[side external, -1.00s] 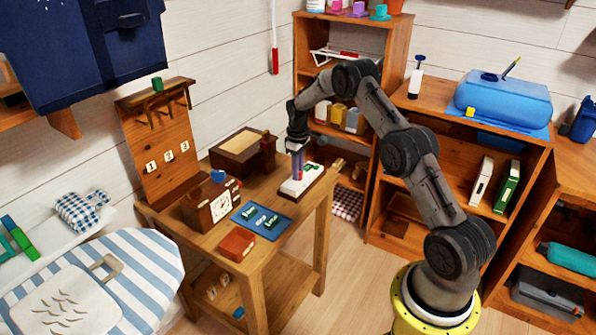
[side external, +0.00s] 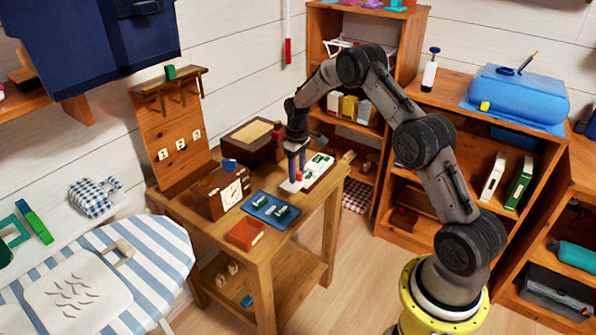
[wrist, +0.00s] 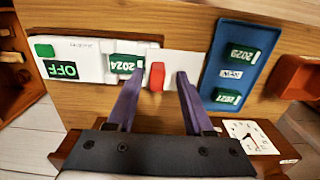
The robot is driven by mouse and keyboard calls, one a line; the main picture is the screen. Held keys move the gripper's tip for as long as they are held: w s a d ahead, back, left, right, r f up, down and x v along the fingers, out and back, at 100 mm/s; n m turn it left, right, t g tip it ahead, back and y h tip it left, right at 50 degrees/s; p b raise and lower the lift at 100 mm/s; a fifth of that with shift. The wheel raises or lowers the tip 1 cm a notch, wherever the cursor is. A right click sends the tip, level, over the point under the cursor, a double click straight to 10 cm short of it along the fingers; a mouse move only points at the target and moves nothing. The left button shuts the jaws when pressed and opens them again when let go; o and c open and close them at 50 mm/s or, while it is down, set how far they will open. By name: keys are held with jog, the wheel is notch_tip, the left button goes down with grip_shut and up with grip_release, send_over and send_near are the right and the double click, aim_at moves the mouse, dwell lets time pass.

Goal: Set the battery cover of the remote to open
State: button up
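The remote (wrist: 88,46) is a white slab on the wooden table, with a green square and an OFF display. It also shows in the side view (side external: 318,172). A green battery marked 2024 (wrist: 126,65) is exposed in it. A plain white cover (wrist: 192,64) with a red tab (wrist: 157,77) sticks out past the remote's right end in the wrist view. My gripper (wrist: 160,80) has its purple fingers on either side of the red tab, with visible gaps to it. In the side view my gripper (side external: 297,174) points down at the remote's near end.
A blue tray (wrist: 216,69) with two green batteries lies close to the cover. A red-brown box (wrist: 297,80) is beyond it. A wooden clock box (side external: 208,194) and a wooden box (side external: 250,143) stand on the table (side external: 285,238) nearby.

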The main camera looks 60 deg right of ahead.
aim_at(297, 172)
notch_tip(297, 172, up, 14)
dwell(0.8)
jog(key=shift+f, duration=0.1)
